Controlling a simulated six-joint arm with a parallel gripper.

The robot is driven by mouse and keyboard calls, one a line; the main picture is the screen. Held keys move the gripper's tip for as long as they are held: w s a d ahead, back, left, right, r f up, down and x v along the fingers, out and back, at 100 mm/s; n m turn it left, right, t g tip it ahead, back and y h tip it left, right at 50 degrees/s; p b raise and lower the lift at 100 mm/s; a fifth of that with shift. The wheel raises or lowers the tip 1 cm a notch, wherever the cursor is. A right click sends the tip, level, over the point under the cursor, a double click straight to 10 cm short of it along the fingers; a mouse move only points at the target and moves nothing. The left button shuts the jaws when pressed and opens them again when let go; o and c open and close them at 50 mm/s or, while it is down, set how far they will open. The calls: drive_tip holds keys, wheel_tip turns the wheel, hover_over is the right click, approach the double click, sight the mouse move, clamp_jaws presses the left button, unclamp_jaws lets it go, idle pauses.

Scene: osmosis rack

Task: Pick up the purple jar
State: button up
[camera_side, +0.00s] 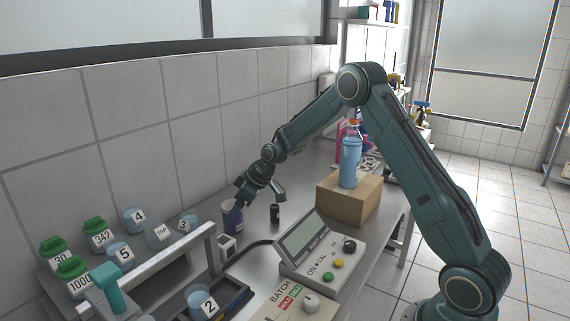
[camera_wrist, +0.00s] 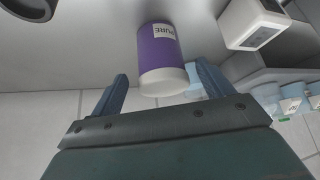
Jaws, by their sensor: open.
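The purple jar (camera_wrist: 160,48) has a white lid and a white label reading "PURE", seen turned over in the wrist view. In the side view the jar (camera_side: 232,217) stands upright on the grey bench near the wall, partly hidden by a finger. My gripper (camera_side: 258,203) is open and empty, close to the jar. In the wrist view the two fingertips of my gripper (camera_wrist: 163,80) lie on either side of the jar's lid end, with visible gaps. I cannot tell how deep the jar sits between them.
A small dark cylinder (camera_side: 275,214) stands right of the jar. A small white box (camera_side: 227,247) is close in front. A control unit (camera_side: 322,256), a carton (camera_side: 348,199) with a blue bottle (camera_side: 350,163), and a rail (camera_side: 175,262) with numbered jars stand around.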

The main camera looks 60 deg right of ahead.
drive_tip(key=shift+x, duration=1.95)
drive_tip(key=shift+s, duration=0.1)
drive_tip(key=c, duration=1)
drive_tip(key=shift+r, duration=0.1)
wheel_tip(320, 180, up, 20)
drive_tip(key=shift+f, duration=0.1)
